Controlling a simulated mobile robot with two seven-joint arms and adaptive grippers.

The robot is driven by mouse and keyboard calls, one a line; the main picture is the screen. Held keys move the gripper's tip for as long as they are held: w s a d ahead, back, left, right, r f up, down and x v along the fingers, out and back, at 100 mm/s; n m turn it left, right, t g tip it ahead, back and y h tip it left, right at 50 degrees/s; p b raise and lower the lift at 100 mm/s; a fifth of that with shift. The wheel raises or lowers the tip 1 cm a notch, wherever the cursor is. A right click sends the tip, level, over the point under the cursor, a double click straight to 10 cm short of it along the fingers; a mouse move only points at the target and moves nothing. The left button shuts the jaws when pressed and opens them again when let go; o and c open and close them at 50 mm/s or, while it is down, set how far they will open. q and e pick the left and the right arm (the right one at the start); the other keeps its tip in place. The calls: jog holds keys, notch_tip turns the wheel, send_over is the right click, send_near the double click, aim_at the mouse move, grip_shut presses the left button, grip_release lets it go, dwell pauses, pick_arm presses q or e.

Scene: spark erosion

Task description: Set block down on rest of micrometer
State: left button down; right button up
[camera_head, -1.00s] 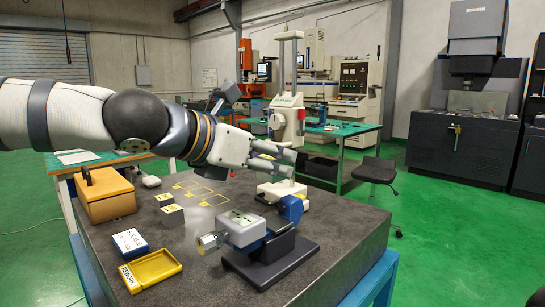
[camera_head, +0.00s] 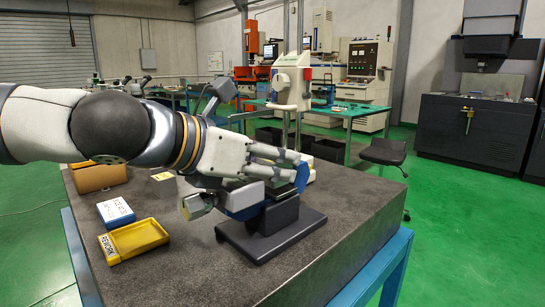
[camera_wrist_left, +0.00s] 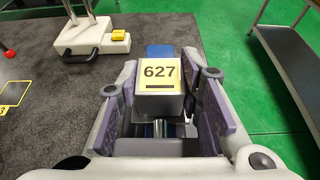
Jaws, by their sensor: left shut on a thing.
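My left gripper (camera_head: 290,168) is shut on a grey block with a yellow top marked 627 (camera_wrist_left: 160,76). The block sits upright between the pads in the left wrist view (camera_wrist_left: 163,92); in the head view my fingers mostly hide it. The gripper is over the micrometer, whose blue frame (camera_head: 303,178) shows just beyond the fingertips. Its dark stand (camera_head: 268,240) is on the table below. In the wrist view a blue part (camera_wrist_left: 158,51) shows beyond the block and bright metal (camera_wrist_left: 160,129) on the near side. I cannot tell whether the block touches the rest.
A second block (camera_head: 163,177) stands on the table (camera_head: 190,270) behind my wrist. A yellow REWORK tray (camera_head: 135,240), a blue-and-white box (camera_head: 115,212) and an orange case (camera_head: 97,177) are at the left. A white instrument base (camera_wrist_left: 92,37) stands beyond the micrometer. The table's front right is clear.

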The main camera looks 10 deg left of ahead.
pick_arm(q)
jog(key=shift+f, duration=0.3)
jog(key=c, duration=1.1)
grip_release()
jog(key=shift+o, duration=0.2)
jog(key=shift+f, duration=0.15)
jog(key=shift+s+a, duration=0.1)
jog(key=shift+s, duration=0.05)
jog(key=shift+s+a+r, duration=0.1)
jog(key=shift+s+r, duration=0.1)
jog(key=v, duration=1.1)
jog(key=shift+s+a+r, duration=0.1)
jog(key=shift+a+r, duration=0.1)
jog(key=shift+r, duration=0.15)
